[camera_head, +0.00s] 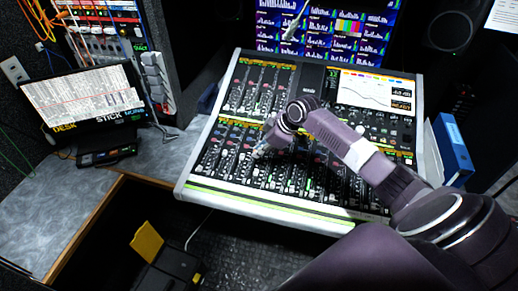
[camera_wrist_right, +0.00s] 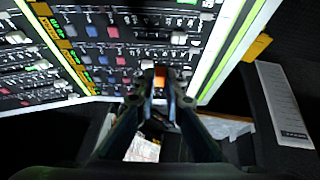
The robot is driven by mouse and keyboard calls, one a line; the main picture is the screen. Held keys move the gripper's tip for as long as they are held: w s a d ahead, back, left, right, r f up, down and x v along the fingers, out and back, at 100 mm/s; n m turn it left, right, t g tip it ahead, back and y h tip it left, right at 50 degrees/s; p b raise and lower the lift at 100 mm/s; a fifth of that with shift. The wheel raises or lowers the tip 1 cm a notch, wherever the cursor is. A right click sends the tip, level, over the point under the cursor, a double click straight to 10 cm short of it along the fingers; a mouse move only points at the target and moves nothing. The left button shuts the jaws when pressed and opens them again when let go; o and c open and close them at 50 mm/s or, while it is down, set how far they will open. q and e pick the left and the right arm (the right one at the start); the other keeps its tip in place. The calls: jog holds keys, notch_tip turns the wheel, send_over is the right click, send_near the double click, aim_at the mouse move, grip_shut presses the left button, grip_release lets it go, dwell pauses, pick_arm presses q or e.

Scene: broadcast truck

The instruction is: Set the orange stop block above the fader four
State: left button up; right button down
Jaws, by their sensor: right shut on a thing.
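The mixing console (camera_head: 335,222) is tilted and fills the middle of the head view, with rows of knobs and faders. My right gripper (camera_head: 262,151) is over the lower left part of its panel. In the right wrist view, my right gripper (camera_wrist_right: 160,97) is shut on a small orange block (camera_wrist_right: 160,78), close over the console panel (camera_wrist_right: 115,50). The block is hidden in the head view. I cannot tell which fader is number four, or whether the block touches the panel. My left gripper is not in view.
A monitor (camera_head: 93,98) stands on the grey side desk (camera_head: 40,205) at left. A screen wall (camera_head: 310,18) is behind the console. A blue binder (camera_head: 453,148) stands to its right. A dark case with a yellow flap (camera_head: 147,243) is below. My right arm covers the console's right part.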

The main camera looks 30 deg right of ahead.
jog(key=b, duration=0.3)
send_over(256, 168)
jog(key=s, duration=0.2)
jog(key=shift+w+d+f, duration=0.1)
jog(key=shift+d+f, duration=0.05)
jog(key=shift+f, duration=1.1)
jog(key=shift+d+f, duration=0.1)
jog(key=shift+f, duration=1.1)
jog(key=shift+p, duration=0.6)
jog(key=shift+w+d+f+b, duration=0.1)
jog(key=shift+d+f+b, duration=0.05)
jog(key=shift+f+b, duration=1.45)
jog(key=c, duration=1.9)
grip_release()
jog(key=shift+f, duration=0.25)
jog(key=shift+c, duration=0.2)
jog(key=shift+r, duration=0.1)
jog(key=v, duration=1.2)
